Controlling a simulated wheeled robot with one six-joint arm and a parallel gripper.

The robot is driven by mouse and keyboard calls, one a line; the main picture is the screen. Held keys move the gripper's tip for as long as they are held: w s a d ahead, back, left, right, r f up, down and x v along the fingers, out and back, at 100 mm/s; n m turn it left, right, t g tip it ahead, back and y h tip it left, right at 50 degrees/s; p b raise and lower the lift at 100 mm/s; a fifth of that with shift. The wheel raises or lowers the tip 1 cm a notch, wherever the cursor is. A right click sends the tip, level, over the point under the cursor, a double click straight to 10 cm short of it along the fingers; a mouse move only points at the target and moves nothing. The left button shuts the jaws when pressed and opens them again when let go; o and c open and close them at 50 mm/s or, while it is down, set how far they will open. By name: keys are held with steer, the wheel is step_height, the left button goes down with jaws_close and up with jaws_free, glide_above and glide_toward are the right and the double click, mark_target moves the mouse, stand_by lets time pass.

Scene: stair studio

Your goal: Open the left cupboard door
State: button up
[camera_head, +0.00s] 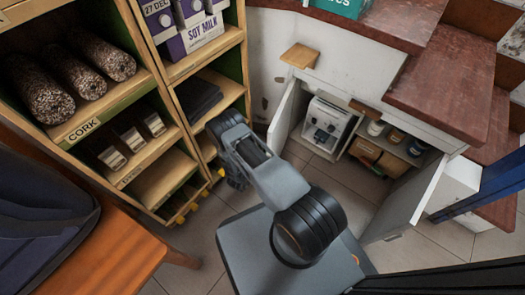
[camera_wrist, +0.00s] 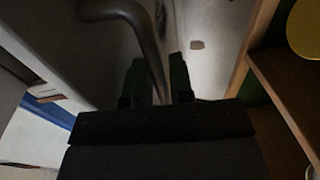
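The left cupboard door (camera_head: 284,115) stands swung out from the low cupboard under the stairs, so the inside shows. The right door (camera_head: 405,200) also stands open. My gripper (camera_head: 232,178) is low on the outer side of the left door, beside the wooden shelf unit; my arm partly hides it in the head view. In the wrist view, a curved metal handle (camera_wrist: 148,38) on the grey door face (camera_wrist: 62,45) runs between the two dark fingers (camera_wrist: 160,85). The fingers appear closed on it. The handle is not visible in the head view.
The cupboard holds a white appliance (camera_head: 326,122), jars (camera_head: 376,128) and a brown box (camera_head: 365,150). The shelf unit (camera_head: 150,85) stands close on the gripper's left. An orange wooden seat (camera_head: 105,250) is at lower left. Tiled floor (camera_head: 350,187) is clear between the doors.

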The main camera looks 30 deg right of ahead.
steer(key=p+v, duration=0.3)
steer(key=v, duration=1)
steer(key=shift+s+a, duration=0.15)
steer(key=shift+a, duration=0.15)
